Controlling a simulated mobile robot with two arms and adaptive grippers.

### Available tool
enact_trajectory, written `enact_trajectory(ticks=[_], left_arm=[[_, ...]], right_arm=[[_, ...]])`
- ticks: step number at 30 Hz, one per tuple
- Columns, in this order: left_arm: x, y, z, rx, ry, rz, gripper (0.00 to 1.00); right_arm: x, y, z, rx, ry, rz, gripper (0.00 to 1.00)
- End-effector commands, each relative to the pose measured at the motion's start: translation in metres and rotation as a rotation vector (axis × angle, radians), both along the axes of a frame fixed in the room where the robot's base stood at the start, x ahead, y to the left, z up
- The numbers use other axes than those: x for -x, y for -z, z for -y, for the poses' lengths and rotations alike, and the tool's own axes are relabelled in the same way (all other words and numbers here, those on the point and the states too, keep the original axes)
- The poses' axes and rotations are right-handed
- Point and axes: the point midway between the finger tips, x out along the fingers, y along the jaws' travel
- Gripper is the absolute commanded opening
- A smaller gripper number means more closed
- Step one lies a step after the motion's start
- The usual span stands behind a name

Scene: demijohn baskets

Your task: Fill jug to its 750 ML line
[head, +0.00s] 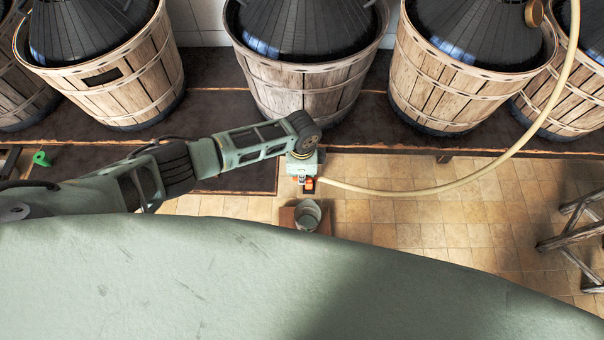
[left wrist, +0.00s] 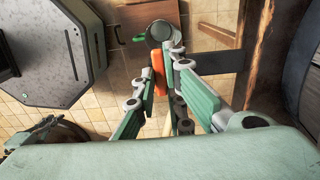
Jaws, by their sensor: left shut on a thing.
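The jug (head: 308,217) is a small grey open-topped vessel on a low brown stand (head: 287,216). Its round mouth also shows at the top of the left wrist view (left wrist: 162,36). My left gripper (head: 303,181) is just beyond the jug in the head view, shut on the orange hose clamp (head: 309,183), which shows between the fingers (left wrist: 160,75) in the left wrist view. A pale hose (head: 430,190) runs from the gripper to the demijohn (head: 480,30) at upper right. The jug's line and any liquid level are too small to tell. My right gripper is out of view.
Several dark demijohns in slatted wooden baskets (head: 305,88) stand on a dark bench (head: 225,110) along the back. A small green thing (head: 41,158) lies at far left. A wooden stool (head: 575,235) stands at right. Tiled floor (head: 430,225) is clear between.

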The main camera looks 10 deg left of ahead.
Motion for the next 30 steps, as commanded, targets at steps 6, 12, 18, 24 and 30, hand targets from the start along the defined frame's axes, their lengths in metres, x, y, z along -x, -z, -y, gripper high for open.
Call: enact_trajectory(ticks=[6, 12, 18, 24, 30], left_arm=[[0.001, -0.002, 0.0, 0.0, -0.039, 0.0, 0.0], [0.004, -0.003, 0.001, 0.0, -0.147, -0.002, 0.0], [0.008, -0.004, 0.003, 0.0, -0.318, -0.003, 0.0], [0.012, -0.003, 0.006, 0.0, -0.51, -0.004, 0.0], [0.014, -0.003, 0.009, -0.001, -0.699, -0.003, 0.0]], right_arm=[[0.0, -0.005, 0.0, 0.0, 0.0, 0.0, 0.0], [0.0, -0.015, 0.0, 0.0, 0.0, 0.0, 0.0], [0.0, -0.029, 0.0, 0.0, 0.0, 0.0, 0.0], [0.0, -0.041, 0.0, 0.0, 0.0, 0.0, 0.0], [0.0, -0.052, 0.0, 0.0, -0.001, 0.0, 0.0]])
